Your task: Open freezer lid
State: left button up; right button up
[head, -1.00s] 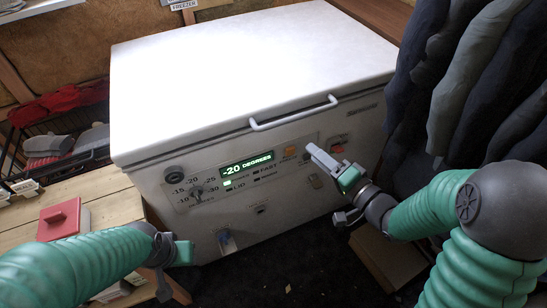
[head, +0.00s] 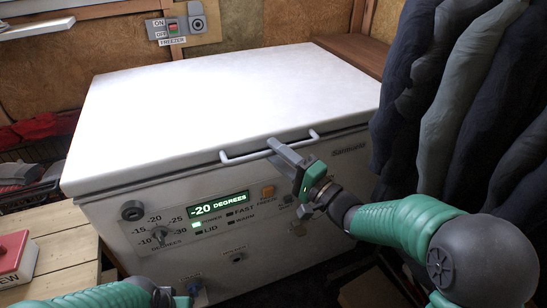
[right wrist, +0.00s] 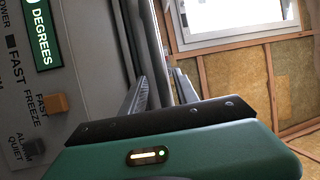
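The white chest freezer (head: 270,235) stands ahead with its flat lid (head: 230,100) down and shut. A pale bar handle (head: 245,156) runs along the lid's front edge. My right gripper (head: 276,146) is at the handle's middle, its fingers overlapping the bar in the head view. In the right wrist view its two fingers (right wrist: 160,85) stand apart, with the freezer's front close on the left. Whether the bar lies fully between them is unclear. My left gripper (head: 175,297) is low at the bottom edge, mostly cut off.
The front panel has a dial (head: 160,236), a lit display (head: 218,204) and an orange button (head: 267,191). Dark hanging coats (head: 440,100) crowd the right side. A wooden table (head: 60,245) with a red-topped box (head: 12,257) is at left. A wall switch (head: 172,28) is behind.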

jog(key=shift+w+a+r, duration=0.1)
jog(key=shift+w, duration=0.2)
jog(key=shift+a, duration=0.55)
jog(key=shift+c, duration=1.1)
jog(key=c, duration=0.5)
jog(key=shift+d, duration=0.2)
grip_shut()
